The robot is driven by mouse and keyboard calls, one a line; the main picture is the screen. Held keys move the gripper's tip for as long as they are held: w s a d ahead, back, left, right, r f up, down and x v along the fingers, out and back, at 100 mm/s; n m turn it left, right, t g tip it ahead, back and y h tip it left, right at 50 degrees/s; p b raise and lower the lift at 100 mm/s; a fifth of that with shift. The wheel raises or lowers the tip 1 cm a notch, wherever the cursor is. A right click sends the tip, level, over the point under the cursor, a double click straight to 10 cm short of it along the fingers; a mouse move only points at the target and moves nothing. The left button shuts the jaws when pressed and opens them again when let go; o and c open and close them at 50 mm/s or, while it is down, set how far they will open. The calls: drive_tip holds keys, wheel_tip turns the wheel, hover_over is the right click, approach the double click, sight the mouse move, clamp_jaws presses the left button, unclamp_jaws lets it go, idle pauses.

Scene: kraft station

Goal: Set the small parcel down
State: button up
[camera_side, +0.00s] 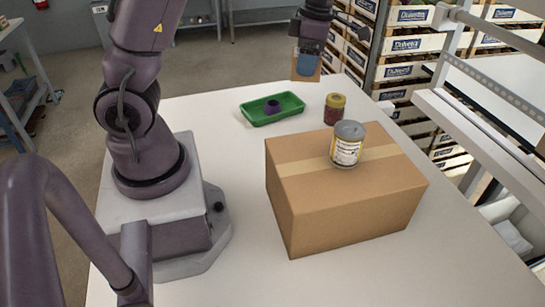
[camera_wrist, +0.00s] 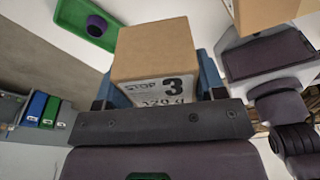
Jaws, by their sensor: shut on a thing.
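The small parcel is a brown cardboard box with a white label reading "STOP 3" (camera_wrist: 155,52). In the side view the parcel (camera_side: 306,78) hangs near the far edge of the white table (camera_side: 215,145). My gripper (camera_side: 307,62) is shut on it, with blue fingers on opposite sides; in the wrist view the fingers of my gripper (camera_wrist: 160,85) flank it left and right. The parcel looks raised above the table, but its exact height is unclear. Its underside is hidden.
A green tray (camera_side: 258,119) holds a purple ring-like part (camera_side: 272,106). A yellow-lidded jar (camera_side: 334,109) stands right of it. A large cardboard box (camera_side: 350,205) bears a grey-lidded can (camera_side: 347,145). Stacked crates (camera_side: 400,72) stand behind the table.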

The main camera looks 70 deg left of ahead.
drive_tip(key=s+f+n, duration=0.2)
drive_tip(key=s+n, duration=0.2)
drive_tip(key=s, duration=0.4)
drive_tip(key=shift+h, duration=0.3)
drive_tip(key=f, duration=1.6)
drive_tip(key=shift+w+a, duration=0.15)
drive_tip(key=shift+w, duration=0.1)
drive_tip(key=shift+f, duration=2.1)
drive_tip(key=shift+f, duration=0.1)
drive_tip(key=o, duration=1)
drive_tip(key=shift+c, duration=0.2)
